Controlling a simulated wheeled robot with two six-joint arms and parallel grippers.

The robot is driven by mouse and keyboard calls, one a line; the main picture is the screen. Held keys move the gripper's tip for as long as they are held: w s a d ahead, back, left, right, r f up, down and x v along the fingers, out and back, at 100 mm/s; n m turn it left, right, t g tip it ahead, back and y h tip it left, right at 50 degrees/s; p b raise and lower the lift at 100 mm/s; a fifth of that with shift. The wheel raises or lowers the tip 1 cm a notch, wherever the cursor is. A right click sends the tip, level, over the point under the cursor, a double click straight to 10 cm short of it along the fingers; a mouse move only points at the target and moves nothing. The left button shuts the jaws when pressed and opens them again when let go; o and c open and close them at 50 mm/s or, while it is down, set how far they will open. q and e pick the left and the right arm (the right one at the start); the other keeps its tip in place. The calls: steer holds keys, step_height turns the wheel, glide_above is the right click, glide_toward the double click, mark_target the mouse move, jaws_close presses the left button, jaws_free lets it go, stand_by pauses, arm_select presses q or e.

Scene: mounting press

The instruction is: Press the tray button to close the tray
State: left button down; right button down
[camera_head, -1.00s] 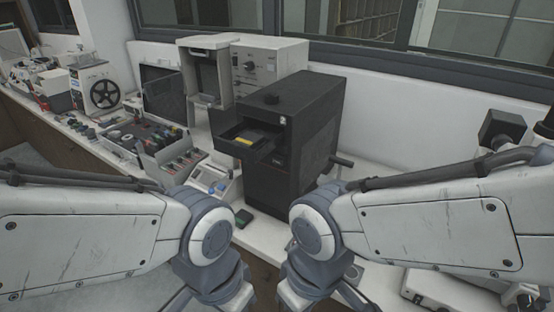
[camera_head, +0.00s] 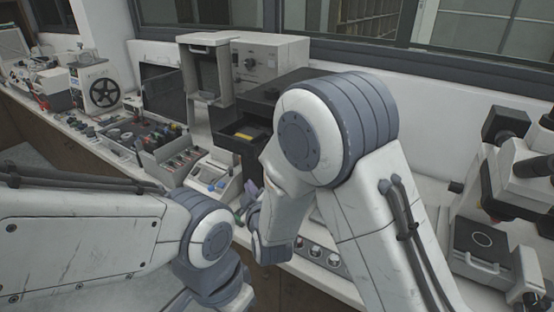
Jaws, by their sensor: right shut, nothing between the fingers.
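The black machine (camera_head: 268,92) stands on the bench at the centre, mostly hidden behind my raised right arm. I cannot make out the tray button. My right gripper (camera_head: 246,197) is small in view, below and in front of the tray, beside the machine's lower front. It is shut and empty. My left arm comes in from the left; its gripper is below the picture's edge.
A white device with a small screen (camera_head: 206,176) and a rack of coloured parts (camera_head: 172,160) stand left of the machine. A grey cabinet-like unit (camera_head: 272,55) is behind. A microscope (camera_head: 520,160) stands at the right. Round controls (camera_head: 316,251) show near the bench's front.

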steer(key=shift+w+d+r+n+t+h, duration=0.3)
steer(key=shift+w+d+t, duration=0.25)
steer(key=shift+t, duration=0.35)
steer(key=w+d, duration=0.5)
steer(key=w, duration=0.2)
steer(key=shift+w+d, duration=0.15)
stand_by(1.8)
steer(key=shift+w+d, duration=0.15)
steer(key=shift+w, duration=0.1)
